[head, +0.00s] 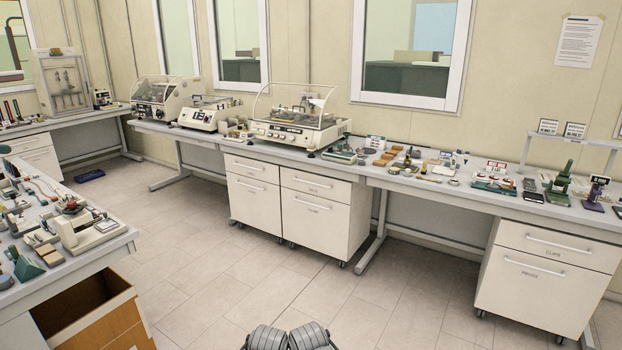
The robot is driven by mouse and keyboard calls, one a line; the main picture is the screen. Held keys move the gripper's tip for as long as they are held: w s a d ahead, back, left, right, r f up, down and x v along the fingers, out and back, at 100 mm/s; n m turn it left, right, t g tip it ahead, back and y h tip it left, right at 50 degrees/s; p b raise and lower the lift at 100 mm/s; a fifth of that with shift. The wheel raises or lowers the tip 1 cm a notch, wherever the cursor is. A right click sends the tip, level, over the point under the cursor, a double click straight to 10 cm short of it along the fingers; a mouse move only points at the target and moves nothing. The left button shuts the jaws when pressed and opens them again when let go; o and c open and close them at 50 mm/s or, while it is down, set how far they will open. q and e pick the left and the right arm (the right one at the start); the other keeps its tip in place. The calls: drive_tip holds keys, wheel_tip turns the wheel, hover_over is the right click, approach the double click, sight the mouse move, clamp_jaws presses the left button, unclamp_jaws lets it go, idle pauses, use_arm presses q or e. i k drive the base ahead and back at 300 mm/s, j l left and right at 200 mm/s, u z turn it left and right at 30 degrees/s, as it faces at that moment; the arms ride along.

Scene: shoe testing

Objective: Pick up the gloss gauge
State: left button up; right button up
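I cannot tell which item is the gloss gauge; the instruments are small at this distance. Candidates on the long wall bench (405,183) include a small dark flat device (530,184), a green stand-like instrument (560,184) and a purple instrument with a display (597,193). The left bench (118,240) also carries several small tools and a cream device (88,232). Neither gripper shows. Only two grey ribbed parts of mine appear at the bottom middle, apart from both benches.
Large machines with clear covers (300,118) stand on the wall bench. White drawer cabinets (310,207) stand below it. The tiled floor (250,275) between the benches is clear. A blue tray (90,175) lies farther back.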

sight(415, 154)
drive_tip(key=i+z, duration=0.1)
drive_tip(key=i, duration=0.35)
drive_tip(key=i+j+z, duration=0.15)
drive_tip(key=i, duration=0.35)
drive_tip(key=i+j+z, duration=0.1)
drive_tip(key=i, duration=0.35)
drive_tip(key=i+j+z, duration=0.1)
drive_tip(key=i, duration=0.35)
drive_tip(key=i+j+z, duration=0.2)
drive_tip(key=i+z, duration=0.25)
drive_tip(key=i+j+z, duration=0.6)
drive_tip(key=j+z, duration=0.25)
drive_tip(key=i+j+z, duration=0.2)
drive_tip(key=j+z, duration=0.25)
drive_tip(key=i+j+z, duration=0.15)
drive_tip(key=j+z, duration=0.2)
drive_tip(key=j, duration=0.35)
drive_tip(key=j+z, duration=0.3)
drive_tip(key=j, duration=0.4)
drive_tip(key=i, duration=0.05)
